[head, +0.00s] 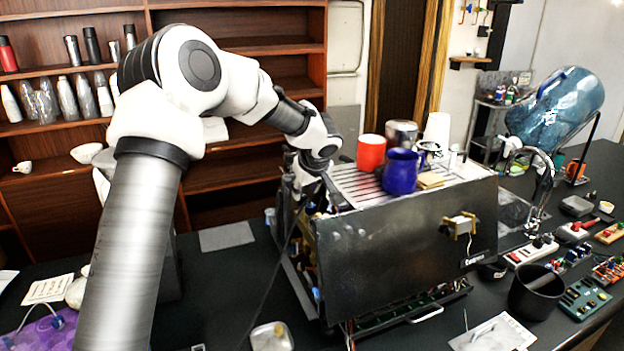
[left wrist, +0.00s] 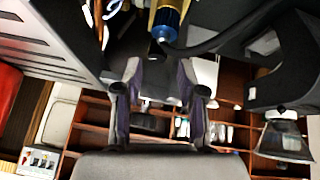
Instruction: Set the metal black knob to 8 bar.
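The brewer (head: 400,240) is a dark metal box on the black counter, with its left side open onto inner parts. My left gripper (head: 312,192) is at the brewer's back left side, partly hidden by my arm and the machine. In the left wrist view its two fingers (left wrist: 158,80) are apart with nothing seen between them. A blue cylindrical part with a brass-coloured body (left wrist: 166,22) lies beyond the fingertips, apart from them. I cannot make out the black metal knob or its pressure setting in either view. My right gripper is not in view.
A red cup (head: 371,152), a blue mug (head: 401,172) and other cups stand on the brewer's top. A black hose (left wrist: 225,38) runs near the fingers. A black bin (head: 535,292), circuit boards and a tap are at the right. Shelves (head: 235,80) stand behind.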

